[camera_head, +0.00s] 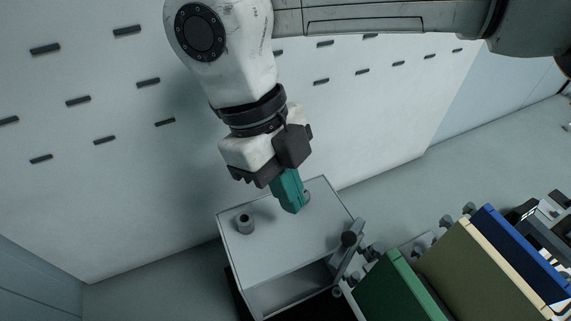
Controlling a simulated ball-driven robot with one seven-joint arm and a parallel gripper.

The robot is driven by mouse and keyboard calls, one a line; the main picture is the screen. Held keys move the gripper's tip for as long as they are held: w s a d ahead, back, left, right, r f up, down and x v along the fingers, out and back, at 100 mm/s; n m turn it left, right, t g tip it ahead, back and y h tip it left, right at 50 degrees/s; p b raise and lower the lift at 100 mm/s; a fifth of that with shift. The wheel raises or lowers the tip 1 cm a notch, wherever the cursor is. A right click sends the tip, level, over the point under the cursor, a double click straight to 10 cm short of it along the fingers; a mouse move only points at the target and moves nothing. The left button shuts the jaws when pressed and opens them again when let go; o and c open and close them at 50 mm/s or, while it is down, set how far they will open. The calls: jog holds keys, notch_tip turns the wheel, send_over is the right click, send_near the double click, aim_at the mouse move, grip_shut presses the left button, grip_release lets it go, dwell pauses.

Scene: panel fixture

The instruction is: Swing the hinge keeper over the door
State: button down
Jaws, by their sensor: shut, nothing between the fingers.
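A light grey box-like fixture (283,246) stands below my arm, with an opening in its near side. A narrow grey bar with a dark round knob (348,239) sits at the fixture's right edge; it looks like the hinge keeper, but I cannot be sure. I cannot clearly make out the door. My gripper (292,206) points down over the fixture's top, its teal fingers shut and empty. It is to the left of the dark knob and apart from it. I cannot tell whether the fingertips touch the top. The fingers partly hide a small post behind them.
A short grey cylindrical post (245,224) stands on the fixture's top left. Green, olive and blue box-like blocks (470,265) stand close on the right. A pale slotted wall (110,170) rises behind. Floor to the left of the fixture (150,285) is clear.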

aim_at(349, 240)
jog(key=p+x, duration=0.1)
jog(key=x, duration=0.3)
jog(key=shift+s+d+f, duration=0.2)
jog(key=shift+d+f, duration=0.05)
jog(key=shift+s+d+p, duration=0.65)
jog(key=shift+s+d, duration=0.05)
jog(key=shift+d, duration=0.25)
jog(key=shift+s+d+f, duration=0.1)
jog(key=shift+s+d, duration=0.3)
jog(key=shift+d, duration=0.1)
